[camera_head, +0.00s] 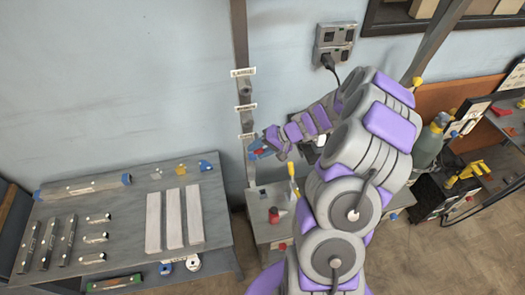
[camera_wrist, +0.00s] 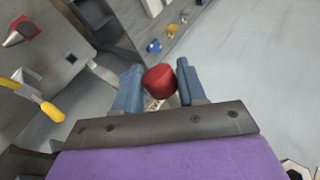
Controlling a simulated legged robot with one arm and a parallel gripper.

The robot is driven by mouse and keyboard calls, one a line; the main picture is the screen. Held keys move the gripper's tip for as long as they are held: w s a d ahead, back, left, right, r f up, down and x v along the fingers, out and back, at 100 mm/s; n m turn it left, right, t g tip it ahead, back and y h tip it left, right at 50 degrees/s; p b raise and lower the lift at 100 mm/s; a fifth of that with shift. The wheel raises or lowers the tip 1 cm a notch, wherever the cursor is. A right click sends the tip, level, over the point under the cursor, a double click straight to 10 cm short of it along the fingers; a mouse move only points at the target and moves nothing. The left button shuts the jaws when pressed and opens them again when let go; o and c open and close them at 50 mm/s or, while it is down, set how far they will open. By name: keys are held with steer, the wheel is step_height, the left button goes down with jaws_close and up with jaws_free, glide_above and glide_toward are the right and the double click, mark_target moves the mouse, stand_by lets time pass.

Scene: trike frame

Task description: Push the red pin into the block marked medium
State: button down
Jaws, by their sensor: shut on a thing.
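The red pin (camera_wrist: 160,79) shows in the wrist view as a rounded red end between the blue fingers of my gripper (camera_wrist: 157,88). My gripper is shut on it. In the head view my gripper (camera_head: 260,150) is just right of the wall post, close to the lowest label. Three small labelled blocks sit on the post: an upper one (camera_head: 245,88), a middle one (camera_head: 247,118) and a lowest one near label (camera_head: 246,136). The pin's tip is hidden.
A grey table (camera_head: 215,228) at left holds bars and pale slats (camera_head: 172,222). A low grey bench (camera_head: 262,232) below my gripper bears a red item (camera_head: 273,215) and a yellow-handled tool (camera_head: 293,186). A wall outlet (camera_head: 335,42) with a plug is above my arm.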

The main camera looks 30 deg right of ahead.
mark_target(256, 136)
steer(key=shift+s+a+r+n, duration=0.1)
steer(key=shift+a+r+n, duration=0.15)
steer(key=shift+a, duration=0.2)
steer(key=shift+s+a+r+n, duration=0.1)
steer(key=shift+a+n, duration=0.25)
steer(key=shift+a, duration=0.05)
steer(key=shift+d, duration=0.4)
steer(key=shift+d+g+y+p, duration=0.3)
steer(key=shift+d+p, duration=0.05)
steer(key=shift+p, duration=0.55)
steer(key=p, duration=0.2)
steer(key=a+g+p, duration=0.1)
steer(key=shift+s+r+m+p, duration=0.15)
steer(key=shift+r+m+p, duration=0.1)
steer(key=shift+m+p, duration=0.15)
steer(key=g+p, duration=0.1)
steer(key=p, duration=0.1)
steer(key=g+p, duration=0.1)
steer(key=shift+s+d+m+p, duration=0.1)
steer(key=shift+d+m+p, duration=0.2)
steer(key=shift+p, duration=0.05)
steer(key=shift+w+d+f, duration=0.1)
steer(key=shift+w+f, duration=0.05)
steer(key=shift+w, duration=0.2)
steer(key=shift+w+d, duration=0.15)
steer(key=shift+w, duration=1.35)
steer(key=shift+w+d, duration=0.2)
steer(key=shift+w, duration=0.3)
steer(key=shift+w+d, duration=0.2)
steer(key=shift+w, duration=0.25)
